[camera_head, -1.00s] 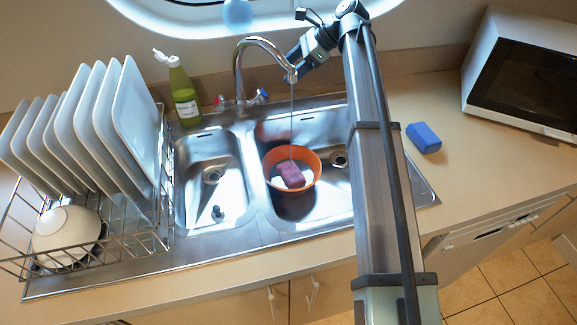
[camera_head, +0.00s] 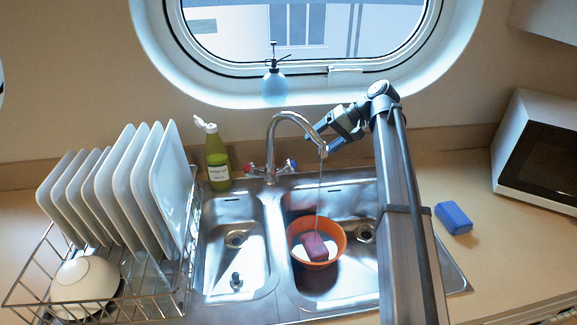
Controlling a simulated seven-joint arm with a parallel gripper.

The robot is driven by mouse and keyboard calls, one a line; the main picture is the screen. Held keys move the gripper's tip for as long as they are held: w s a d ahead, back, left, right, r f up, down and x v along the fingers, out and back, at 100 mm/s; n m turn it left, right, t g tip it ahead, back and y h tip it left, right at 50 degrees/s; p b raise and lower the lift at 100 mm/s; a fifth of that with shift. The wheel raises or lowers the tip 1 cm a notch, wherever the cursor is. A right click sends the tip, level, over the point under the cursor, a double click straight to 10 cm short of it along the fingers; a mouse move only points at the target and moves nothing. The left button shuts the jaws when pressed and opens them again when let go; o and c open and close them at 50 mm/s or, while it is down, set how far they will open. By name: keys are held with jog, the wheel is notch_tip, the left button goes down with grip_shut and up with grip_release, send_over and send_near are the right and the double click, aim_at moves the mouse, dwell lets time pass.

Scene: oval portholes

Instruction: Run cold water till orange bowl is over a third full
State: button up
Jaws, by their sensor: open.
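The orange bowl (camera_head: 299,251) sits in the right basin of the steel sink, with a dark pink sponge-like block (camera_head: 315,246) inside it. A thin stream of water (camera_head: 318,195) falls from the faucet (camera_head: 285,120) into the bowl. The water level is hard to tell. The faucet has a red-marked tap (camera_head: 249,168) on the left and a blue-marked tap (camera_head: 290,165) on the right. My gripper (camera_head: 318,139) is open beside the spout, above and to the right of the blue-marked tap. It appears to hold nothing; the spout partly overlaps its fingertips.
A dish rack (camera_head: 150,305) with several plates and a white bowl stands at the left. A green bottle (camera_head: 217,165) stands behind the left basin. A blue spray bottle (camera_head: 275,85) is by the window. A blue sponge (camera_head: 453,218) and a microwave (camera_head: 540,150) are at the right.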

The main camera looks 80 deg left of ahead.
aim_at(293, 162)
jog(key=s+a+f+n, duration=0.1)
jog(key=s+f+n, duration=0.2)
jog(key=n, duration=0.2)
jog(key=s+f+n, duration=0.3)
jog(key=n, duration=0.3)
jog(key=s+a+f+n, duration=0.1)
jog(key=s+f+n, duration=0.2)
jog(key=n, duration=0.3)
jog(key=shift+s+a+f, duration=0.25)
jog(key=shift+a+f, duration=0.1)
dwell(0.4)
jog(key=c, duration=1)
jog(key=shift+o, duration=0.2)
jog(key=shift+m, duration=1.1)
